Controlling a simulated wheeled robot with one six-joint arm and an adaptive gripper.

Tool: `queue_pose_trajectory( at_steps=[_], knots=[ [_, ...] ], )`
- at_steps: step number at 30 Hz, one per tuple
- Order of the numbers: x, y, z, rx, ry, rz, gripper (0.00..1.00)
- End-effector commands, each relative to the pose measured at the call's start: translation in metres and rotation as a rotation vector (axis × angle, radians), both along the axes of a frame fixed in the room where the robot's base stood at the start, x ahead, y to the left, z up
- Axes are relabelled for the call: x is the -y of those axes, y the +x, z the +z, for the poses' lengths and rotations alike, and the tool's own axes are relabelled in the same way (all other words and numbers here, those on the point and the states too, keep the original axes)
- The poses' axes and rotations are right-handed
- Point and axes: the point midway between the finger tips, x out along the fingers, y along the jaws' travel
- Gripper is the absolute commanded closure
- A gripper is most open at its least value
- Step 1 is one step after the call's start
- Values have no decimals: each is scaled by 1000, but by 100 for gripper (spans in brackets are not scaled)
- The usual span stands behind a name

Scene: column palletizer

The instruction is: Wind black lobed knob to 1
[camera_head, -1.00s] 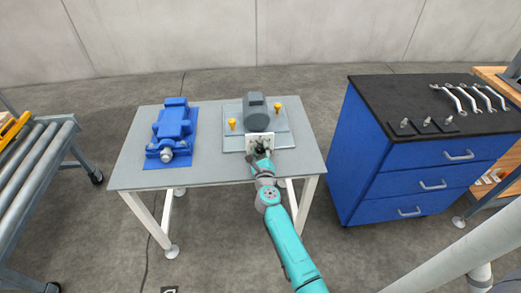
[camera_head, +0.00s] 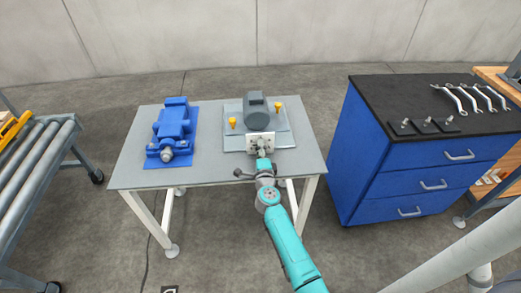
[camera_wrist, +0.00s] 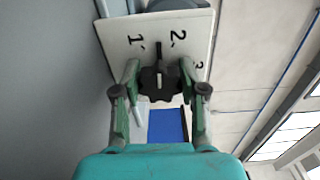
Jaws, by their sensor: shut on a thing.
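The black lobed knob (camera_wrist: 160,84) sits on a white plate (camera_wrist: 115,38) and has a short pale line on its face. In the wrist view the plate shows a 1 at upper left, a 2 at upper middle and a partly hidden 3 at right. The pale line runs roughly up the picture, toward the space between 1 and 2; its exact reading is unclear. My gripper (camera_wrist: 160,92) is shut on the knob, one green finger on each side. In the head view my gripper (camera_head: 262,155) is at the plate (camera_head: 255,141) and largely hides the knob.
The plate stands before a grey motor-like unit (camera_head: 257,116) on a table (camera_head: 220,172), between two yellow parts. A blue machine (camera_head: 172,128) stands at left. A blue drawer cabinet (camera_head: 372,170) is at right, with floor between it and the table.

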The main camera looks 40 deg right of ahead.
Motion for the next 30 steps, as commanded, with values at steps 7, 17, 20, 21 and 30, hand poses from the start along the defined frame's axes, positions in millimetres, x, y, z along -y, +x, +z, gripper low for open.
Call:
queue_pose_trajectory(
  at_steps=[7, 17, 20, 21, 30],
  knots=[
    [0, 0, -1, -118, -173, -1, 93],
    [1, 0, -1, -222, -327, -1, 93],
    [1, 0, -1, -239, -352, -1, 93],
    [1, 0, -1, -244, -360, -1, 93],
    [1, 0, -1, -258, -381, -1, 93]
  ],
)
